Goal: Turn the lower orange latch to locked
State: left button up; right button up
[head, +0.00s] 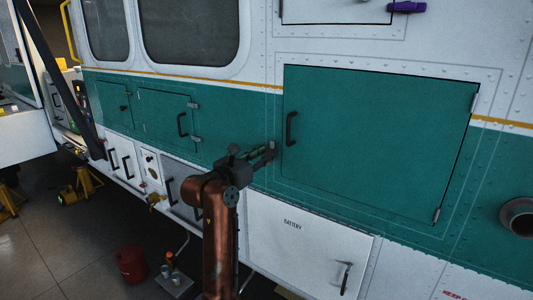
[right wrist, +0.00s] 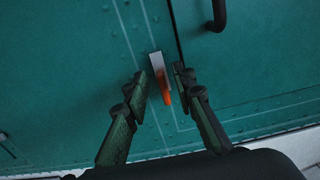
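The orange latch (right wrist: 166,92) shows in the right wrist view on the green hull, beside the dark seam of a hatch door. It has a grey plate at its upper end and an orange part pointing down. My right gripper (right wrist: 157,82) is open, with one finger on each side of the latch. The right finger looks closer to it; whether it touches I cannot tell. In the head view my right gripper (head: 270,154) is at the left edge of the large green hatch (head: 380,145), and the orange part is hidden there. My left gripper is not in view.
A black handle (head: 291,128) sits on the hatch, right of the gripper. A white battery door (head: 300,245) is below. A purple latch (head: 405,7) is at the top. A red bucket (head: 131,263) and yellow stands (head: 85,183) are on the floor at left.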

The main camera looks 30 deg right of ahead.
jog(key=shift+w+d, duration=0.3)
jog(key=shift+d, duration=0.35)
jog(key=shift+c, duration=0.5)
grip_shut()
